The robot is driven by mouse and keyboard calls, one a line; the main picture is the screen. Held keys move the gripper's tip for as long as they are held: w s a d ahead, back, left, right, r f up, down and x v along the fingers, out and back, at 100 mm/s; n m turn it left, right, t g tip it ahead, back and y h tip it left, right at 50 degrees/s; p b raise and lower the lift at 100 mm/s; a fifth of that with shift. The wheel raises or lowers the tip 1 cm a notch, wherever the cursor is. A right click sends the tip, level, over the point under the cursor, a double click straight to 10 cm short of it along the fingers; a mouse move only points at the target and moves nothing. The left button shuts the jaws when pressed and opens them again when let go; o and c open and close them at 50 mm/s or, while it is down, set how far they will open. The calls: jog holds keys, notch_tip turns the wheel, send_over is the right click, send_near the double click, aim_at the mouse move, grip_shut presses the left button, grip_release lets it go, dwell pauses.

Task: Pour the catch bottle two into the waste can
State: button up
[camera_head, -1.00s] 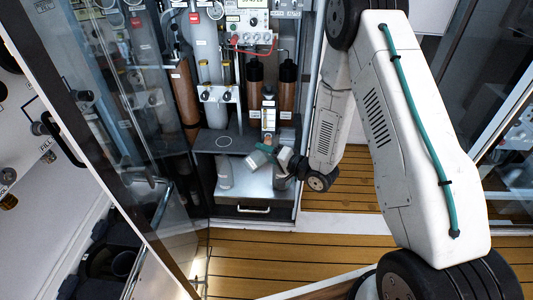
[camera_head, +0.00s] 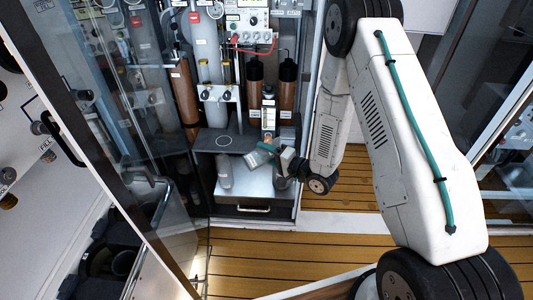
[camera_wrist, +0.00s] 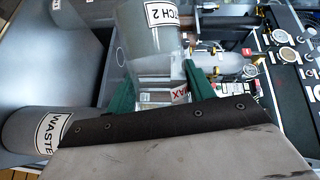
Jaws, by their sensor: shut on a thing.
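The catch bottle two (camera_wrist: 148,40), a clear bottle with a "CATCH 2" label and a red MAX mark, is between the green fingers of my gripper (camera_wrist: 158,88) in the wrist view. My gripper is shut on it. In the head view the bottle (camera_head: 257,158) is tilted, held above the cabinet's lower shelf by my gripper (camera_head: 274,150). The waste can (camera_wrist: 32,130), a grey cylinder labelled "WASTE", is at the lower left of the wrist view, apart from the bottle. A grey can (camera_head: 281,182) shows partly below my gripper in the head view. The liquid level is unclear.
A grey bottle-like vessel (camera_head: 224,171) stands on the lower shelf (camera_head: 246,190), left of my gripper. Behind are brown cylinders (camera_head: 287,92) and a gauge panel (camera_head: 249,20). A glass door (camera_head: 120,120) stands open at left. Wooden floor (camera_head: 240,258) lies in front.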

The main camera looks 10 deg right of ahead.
jog(key=shift+m, duration=0.3)
jog(key=shift+d+f+y, duration=0.1)
jog(key=shift+y, duration=0.2)
jog(key=shift+f+m, duration=0.1)
jog(key=shift+m, duration=0.2)
jog(key=shift+d+m, duration=0.1)
jog(key=shift+m, duration=0.2)
jog(key=shift+w+d+r+m+t, duration=0.1)
jog(key=shift+r+m+t, duration=0.2)
jog(key=shift+m, duration=0.2)
dwell(0.5)
